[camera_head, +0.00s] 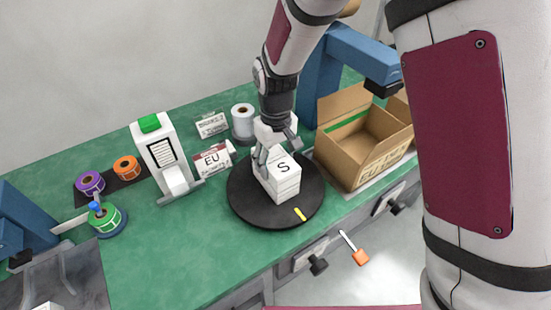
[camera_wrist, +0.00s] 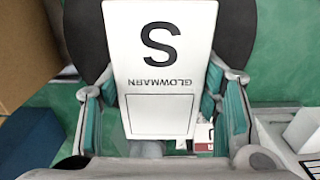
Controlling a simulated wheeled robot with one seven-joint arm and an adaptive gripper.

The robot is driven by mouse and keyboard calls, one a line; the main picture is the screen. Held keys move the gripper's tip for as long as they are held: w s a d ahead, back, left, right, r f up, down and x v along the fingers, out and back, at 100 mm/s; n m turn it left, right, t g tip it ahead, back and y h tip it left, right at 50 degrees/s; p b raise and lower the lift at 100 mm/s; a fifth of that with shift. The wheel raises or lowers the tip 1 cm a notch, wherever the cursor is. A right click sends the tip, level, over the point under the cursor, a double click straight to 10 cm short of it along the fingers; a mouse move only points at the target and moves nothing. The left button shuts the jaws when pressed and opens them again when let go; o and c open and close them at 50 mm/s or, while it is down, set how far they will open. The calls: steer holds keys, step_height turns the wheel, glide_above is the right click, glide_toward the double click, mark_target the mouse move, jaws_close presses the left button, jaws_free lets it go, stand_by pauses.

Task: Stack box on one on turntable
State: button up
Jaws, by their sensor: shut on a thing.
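A white box (camera_head: 283,167) with a black S on top is over the round black turntable (camera_head: 245,207). In the wrist view the box (camera_wrist: 160,60) reads S and GLOWMARN and lies between my fingers. My gripper (camera_head: 277,153) comes down from above and is shut on this box, a finger on each side. White sides with dividing lines show below the top face, seemingly a second box (camera_head: 288,194) under it on the turntable. I cannot tell whether the two touch or are a little apart.
An open cardboard carton (camera_head: 345,165) stands right of the turntable. A white dispenser with a green top (camera_head: 155,150), an EU label card (camera_head: 213,162), a white roll (camera_head: 243,120) and coloured tape rolls (camera_head: 126,167) stand left and behind. The green bench front-left of the turntable is clear.

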mark_target(275, 158)
steer(key=shift+f, duration=0.15)
steer(key=o, duration=1.3)
steer(key=shift+c, duration=0.2)
step_height(275, 158, up, 12)
steer(key=s+d+r+m+t, duration=0.1)
steer(key=s+d+r, duration=0.2)
steer(key=d+r, duration=0.3)
steer(key=s+d+r+m+t, duration=0.1)
steer(key=s+d+r+m, duration=0.1)
steer(key=s+d, duration=0.5)
steer(key=s+d+r+m+t, duration=0.2)
steer(key=s+d, duration=0.5)
steer(key=s, duration=0.5)
steer(key=shift+s+d+r+m, duration=0.2)
steer(key=shift+r+m, duration=0.6)
steer(key=shift+m, duration=0.1)
